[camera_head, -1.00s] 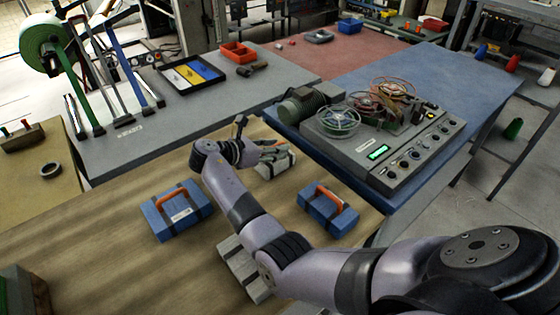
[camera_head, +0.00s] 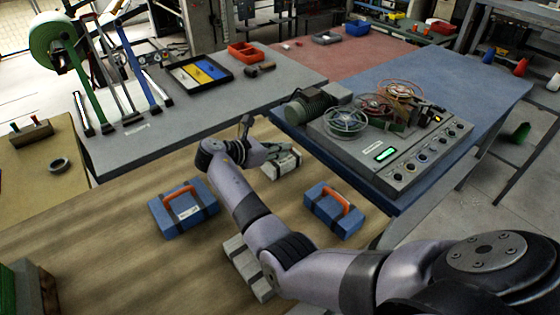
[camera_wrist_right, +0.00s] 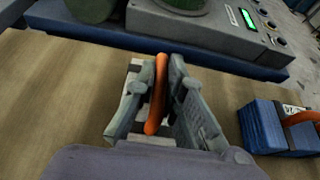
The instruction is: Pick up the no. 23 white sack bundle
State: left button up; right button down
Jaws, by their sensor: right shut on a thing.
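A white sack bundle (camera_head: 287,170) with dark straps lies on the wooden table, at the far end of my right arm. My right gripper (camera_head: 279,153) is over it and partly hides it. In the right wrist view, my right gripper (camera_wrist_right: 160,95) is shut on the bundle's orange handle (camera_wrist_right: 156,100). Pale parts of the white bundle (camera_wrist_right: 150,141) show below the fingers. A second pale bundle (camera_head: 240,262) lies nearer, partly hidden under my right arm. I cannot read a number on either. My left gripper is not in view.
Blue bundles with orange handles lie left (camera_head: 182,212) and right (camera_head: 325,212) of my arm; the right one also shows in the wrist view (camera_wrist_right: 262,128). A grey control console (camera_head: 400,165) with reels stands on the blue table behind. The wooden table (camera_head: 110,245) is bare at left.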

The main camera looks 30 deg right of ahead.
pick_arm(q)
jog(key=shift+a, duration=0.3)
pick_arm(e)
jog(key=shift+r, duration=0.2)
